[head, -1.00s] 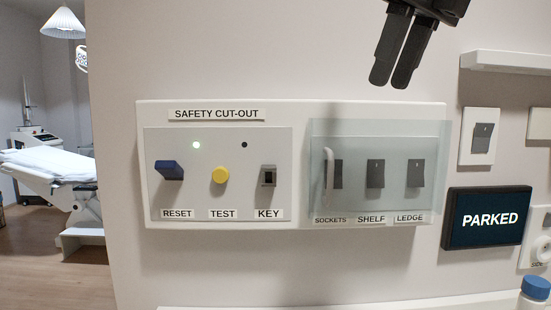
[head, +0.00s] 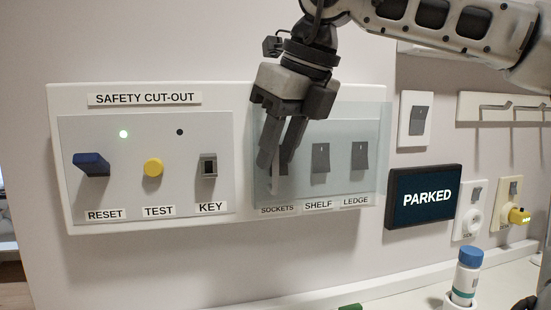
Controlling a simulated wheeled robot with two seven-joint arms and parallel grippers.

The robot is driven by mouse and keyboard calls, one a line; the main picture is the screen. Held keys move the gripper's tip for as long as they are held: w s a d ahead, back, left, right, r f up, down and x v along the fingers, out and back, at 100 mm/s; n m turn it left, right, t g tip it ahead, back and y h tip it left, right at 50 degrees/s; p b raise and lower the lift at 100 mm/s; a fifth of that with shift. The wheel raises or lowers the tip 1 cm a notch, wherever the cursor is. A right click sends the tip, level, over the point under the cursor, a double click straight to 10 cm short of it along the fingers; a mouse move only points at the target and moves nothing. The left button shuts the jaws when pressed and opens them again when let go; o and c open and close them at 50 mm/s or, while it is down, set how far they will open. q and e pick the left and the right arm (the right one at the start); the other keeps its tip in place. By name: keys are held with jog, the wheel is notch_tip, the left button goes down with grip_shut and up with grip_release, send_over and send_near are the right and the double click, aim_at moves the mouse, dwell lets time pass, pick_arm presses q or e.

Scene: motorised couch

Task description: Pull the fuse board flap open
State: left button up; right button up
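The fuse board flap (head: 340,124) is a clear, tinted panel over the right part of the white safety cut-out board (head: 150,222). It lies closed across the switches labelled sockets, shelf and ledge. Its pale upright handle (head: 274,182) is near the flap's left edge. My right gripper (head: 281,164) comes down from above, with its dark fingers a little apart at the handle. The fingers hide the handle's upper part and some of the sockets switch. Whether they touch the handle is unclear. My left gripper is out of view.
Left of the flap are a blue reset knob (head: 92,164), a yellow test button (head: 153,167) and a key switch (head: 208,166). A PARKED screen (head: 424,197) is on the right. A blue-capped bottle (head: 467,277) stands on the ledge (head: 400,287) below.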

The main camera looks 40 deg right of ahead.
jog(key=shift+x, duration=0.85)
